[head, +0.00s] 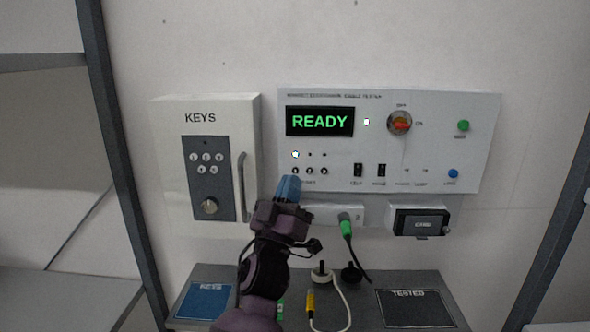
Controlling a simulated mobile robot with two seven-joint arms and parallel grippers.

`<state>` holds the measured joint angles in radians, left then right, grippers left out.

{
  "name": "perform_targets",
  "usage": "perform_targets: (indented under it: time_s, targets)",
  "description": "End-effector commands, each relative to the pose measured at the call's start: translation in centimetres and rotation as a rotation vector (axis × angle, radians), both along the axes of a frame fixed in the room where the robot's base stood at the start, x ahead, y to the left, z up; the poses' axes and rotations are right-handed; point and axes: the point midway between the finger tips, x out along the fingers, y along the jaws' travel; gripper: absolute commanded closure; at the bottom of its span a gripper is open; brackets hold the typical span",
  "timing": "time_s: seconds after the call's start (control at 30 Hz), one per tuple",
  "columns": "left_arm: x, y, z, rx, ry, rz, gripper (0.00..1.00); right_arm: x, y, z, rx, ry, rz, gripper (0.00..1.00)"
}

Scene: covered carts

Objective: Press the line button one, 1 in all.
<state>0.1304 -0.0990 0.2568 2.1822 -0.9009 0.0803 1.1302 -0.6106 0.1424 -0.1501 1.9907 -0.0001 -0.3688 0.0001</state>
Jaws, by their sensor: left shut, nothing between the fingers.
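The white cable tester panel (440,100) is on the wall. Its display (320,121) reads READY in green. The label under this row is partly covered and too blurred to read. My left gripper (289,184) is shut and empty, its blue fingertips pointing up just below the leftmost control. I cannot tell whether they touch the panel. My right gripper is not in view.
Left of the panel is a KEYS box (166,160) with a keypad and handle. A red knob (399,123), green button (463,126) and blue button (453,173) are further right. The shelf holds more cables and a TESTED tray (415,310).

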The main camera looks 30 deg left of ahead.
Motion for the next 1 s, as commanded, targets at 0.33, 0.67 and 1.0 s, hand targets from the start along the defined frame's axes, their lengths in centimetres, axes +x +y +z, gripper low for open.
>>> perform_targets:
  time_s: [0.33, 0.67, 1.0]
  targets:
    - [-1.5, -0.9, 0.0, 0.001, 0.000, 0.001, 1.00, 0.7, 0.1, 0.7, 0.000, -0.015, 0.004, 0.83]
    - [-1.4, -0.9, 0.0, 0.000, 0.000, 0.000, 1.00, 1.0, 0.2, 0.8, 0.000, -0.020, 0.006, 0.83]
    - [-1.4, -0.8, 0.0, 0.000, 0.000, 0.000, 1.00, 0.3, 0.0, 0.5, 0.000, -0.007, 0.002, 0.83]
